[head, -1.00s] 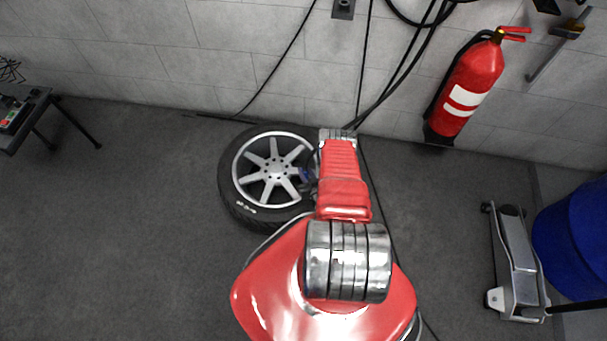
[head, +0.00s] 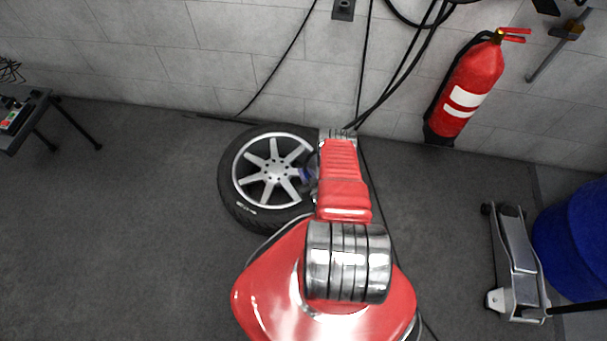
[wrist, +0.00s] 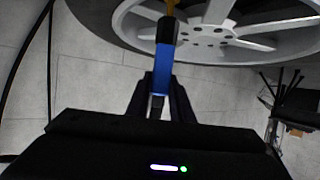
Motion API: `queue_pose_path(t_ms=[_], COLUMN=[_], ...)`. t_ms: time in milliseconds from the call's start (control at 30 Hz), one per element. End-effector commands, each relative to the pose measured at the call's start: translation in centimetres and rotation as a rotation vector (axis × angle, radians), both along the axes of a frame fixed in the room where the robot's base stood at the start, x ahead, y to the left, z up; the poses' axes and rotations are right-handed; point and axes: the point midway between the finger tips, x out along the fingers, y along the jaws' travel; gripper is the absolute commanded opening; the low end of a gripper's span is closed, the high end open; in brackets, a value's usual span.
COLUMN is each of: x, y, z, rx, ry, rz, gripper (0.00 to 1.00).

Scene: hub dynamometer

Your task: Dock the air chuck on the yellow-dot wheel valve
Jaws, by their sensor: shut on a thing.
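My gripper (wrist: 161,88) is shut on the air chuck (wrist: 163,66), a blue body with a dark collar, pointing up the wrist picture. An orange-yellow piece shows above the collar at the top edge, in front of the rim. I cannot tell whether the chuck touches a valve. No yellow dot is clearly visible. In the head view my arm hides most of the gripper.
A floor jack (head: 517,262) and a blue drum (head: 575,240) stand on the right. Dark hoses hang down the wall behind my arm. Open floor lies left of the wheel.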

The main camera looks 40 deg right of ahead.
Motion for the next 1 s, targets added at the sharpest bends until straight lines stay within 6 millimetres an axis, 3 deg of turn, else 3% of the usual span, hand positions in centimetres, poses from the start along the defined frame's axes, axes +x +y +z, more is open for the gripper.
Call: queue_pose_path(t_ms=[1000], x=[0.0], y=[0.0], z=[1.5], rx=[-0.001], ry=[-0.001], rz=[0.0], gripper=[0.0])
